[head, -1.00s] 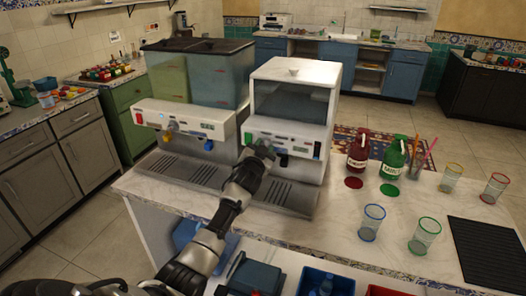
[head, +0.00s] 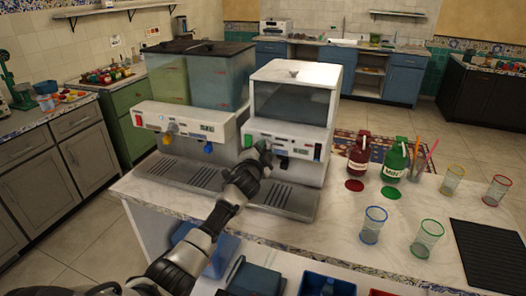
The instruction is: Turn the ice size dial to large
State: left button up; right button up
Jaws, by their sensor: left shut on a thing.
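The ice machine (head: 293,100) is the white unit with a dark window, on the right of the two machines on the counter. Its front panel carries a green switch (head: 247,140), a small display and a black lever (head: 284,163). My left gripper (head: 262,150) is at the left half of this panel, its jaws against the panel and shut on a small part there. The gripper hides that part, which looks to be the dial, so its setting cannot be read. My right gripper is not in view.
A two-tank drink dispenser (head: 192,90) stands directly left. Red (head: 359,155) and green (head: 394,160) syrup bottles and several glasses stand on the counter (head: 330,220) to the right. A black mat (head: 487,250) lies far right. Blue bins (head: 327,284) sit below the front edge.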

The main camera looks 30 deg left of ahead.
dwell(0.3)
pick_arm(q)
jog(key=o, duration=0.9)
jog(key=shift+o, duration=0.2)
jog(key=b+v, duration=0.1)
jog(key=v, duration=1)
jog(key=shift+f, duration=0.15)
